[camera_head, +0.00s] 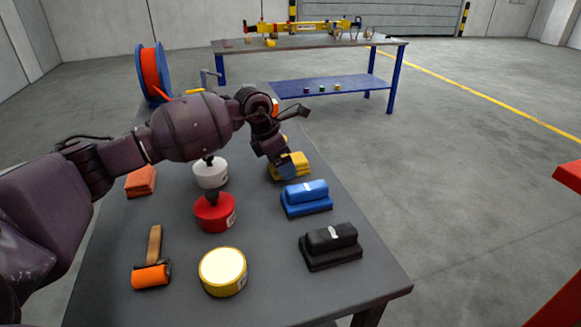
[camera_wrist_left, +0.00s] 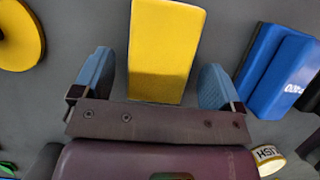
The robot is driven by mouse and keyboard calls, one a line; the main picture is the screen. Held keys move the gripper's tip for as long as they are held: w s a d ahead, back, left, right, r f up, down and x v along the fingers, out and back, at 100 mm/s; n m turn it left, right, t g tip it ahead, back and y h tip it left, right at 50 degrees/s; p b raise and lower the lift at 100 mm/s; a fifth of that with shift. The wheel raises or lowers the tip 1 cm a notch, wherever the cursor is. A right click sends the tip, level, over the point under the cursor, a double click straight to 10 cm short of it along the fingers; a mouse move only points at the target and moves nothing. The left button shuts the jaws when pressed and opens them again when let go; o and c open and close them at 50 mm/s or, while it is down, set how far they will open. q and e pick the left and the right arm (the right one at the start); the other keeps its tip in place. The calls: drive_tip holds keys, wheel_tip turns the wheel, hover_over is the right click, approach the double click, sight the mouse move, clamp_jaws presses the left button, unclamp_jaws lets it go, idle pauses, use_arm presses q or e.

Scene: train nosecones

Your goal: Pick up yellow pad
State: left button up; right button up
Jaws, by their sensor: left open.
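The yellow pad (camera_head: 299,160) lies on the grey table, behind the blue pad and partly hidden by my left gripper (camera_head: 284,171). In the left wrist view the yellow pad (camera_wrist_left: 163,45) is a long block in the upper middle. There my left gripper (camera_wrist_left: 157,66) is open, with one blue finger on each side of the pad's near end and a visible gap on both sides. I cannot tell how far above the table the fingers are. My right gripper is not in view.
A blue pad (camera_head: 306,196) and a black pad (camera_head: 331,246) stand nearer on the right. White (camera_head: 210,174), red (camera_head: 214,212) and yellow (camera_head: 222,271) tins stand left of them.

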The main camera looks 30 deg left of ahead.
use_arm(q)
drive_tip(key=shift+w+d+f, duration=0.1)
drive_tip(key=shift+f, duration=0.25)
drive_tip(key=shift+r, duration=0.15)
drive_tip(key=c, duration=1)
drive_tip(key=shift+r, duration=0.1)
wheel_tip(320, 180, up, 20)
drive_tip(key=p, duration=0.2)
drive_tip(key=shift+p, duration=0.3)
